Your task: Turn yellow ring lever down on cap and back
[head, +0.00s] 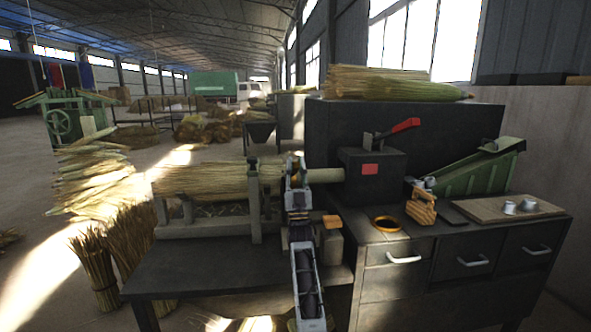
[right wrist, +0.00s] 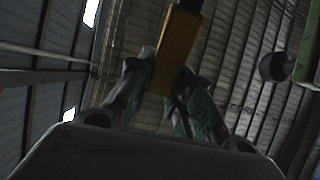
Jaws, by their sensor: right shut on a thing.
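My right gripper (head: 297,168) reaches up from the bottom middle of the head view, in front of the broom bundle's right end. In the right wrist view my right gripper (right wrist: 168,88) has its green fingers closed on a yellow bar, the yellow lever (right wrist: 178,45), which runs up out of the picture. The lever's ring and the cap cannot be clearly told at the gripper in the head view. My left gripper is not in view.
The straw bundle (head: 205,180) lies on a stand left of the gripper. The dark machine housing (head: 372,180) with a red-handled lever (head: 403,127) is to the right. The cabinet top holds an orange ring (head: 385,223), a wooden block (head: 421,207) and a board (head: 508,208) with small cups.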

